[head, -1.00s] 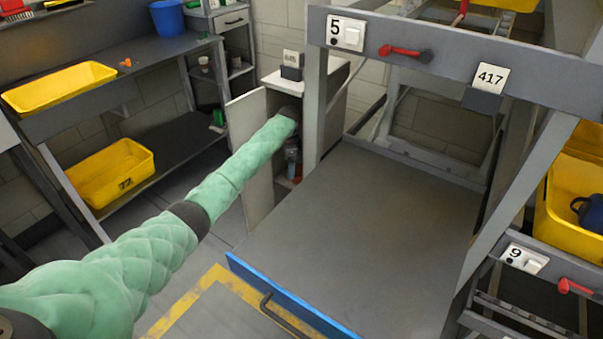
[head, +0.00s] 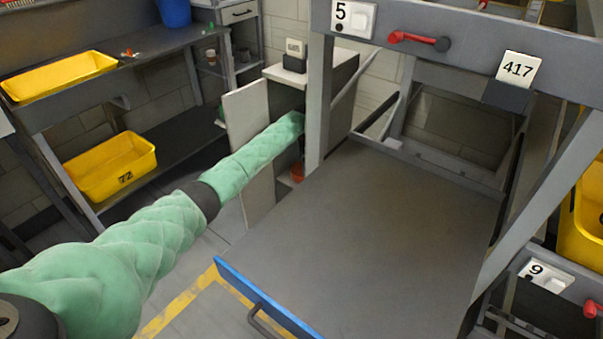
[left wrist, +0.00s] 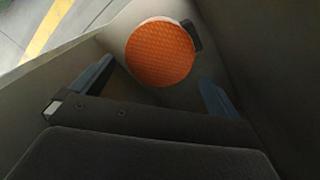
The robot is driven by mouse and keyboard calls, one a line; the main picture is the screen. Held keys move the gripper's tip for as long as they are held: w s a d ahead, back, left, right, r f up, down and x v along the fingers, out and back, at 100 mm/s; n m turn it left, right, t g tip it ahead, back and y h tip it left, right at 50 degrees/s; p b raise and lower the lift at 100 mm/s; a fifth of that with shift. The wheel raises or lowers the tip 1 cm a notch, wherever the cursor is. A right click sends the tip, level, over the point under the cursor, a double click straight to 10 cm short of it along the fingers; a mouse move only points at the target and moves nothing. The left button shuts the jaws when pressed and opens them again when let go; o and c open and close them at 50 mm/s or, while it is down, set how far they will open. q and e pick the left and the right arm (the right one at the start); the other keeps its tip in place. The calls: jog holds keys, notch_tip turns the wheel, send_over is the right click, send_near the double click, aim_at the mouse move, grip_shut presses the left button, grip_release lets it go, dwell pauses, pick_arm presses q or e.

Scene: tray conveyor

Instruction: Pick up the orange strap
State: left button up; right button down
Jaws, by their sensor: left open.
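The orange strap (left wrist: 160,52) shows in the left wrist view as a round, textured orange coil with a small dark piece at its right side. It lies in a pale, narrow space. My left gripper (left wrist: 156,72) is open, with one finger on each side of the picture, and the strap shows between and beyond the fingertips. I cannot tell whether they touch it. In the head view a small orange patch of the strap (head: 297,172) shows inside the open cabinet. My left arm reaches into that cabinet and its gripper is hidden there. My right gripper is not in view.
The cabinet's open door (head: 246,140) stands left of my forearm. A grey post (head: 319,90) and a grey tray surface with a blue front edge (head: 268,298) are to the right. A shelf with yellow bins (head: 110,165) stands at the left.

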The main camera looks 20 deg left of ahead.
aim_at(301, 172)
pick_arm(q)
jog(key=f, duration=0.5)
jog(key=shift+s+a, duration=0.15)
jog(key=shift+s, duration=0.05)
jog(key=shift+r, duration=0.1)
jog(key=c, duration=1)
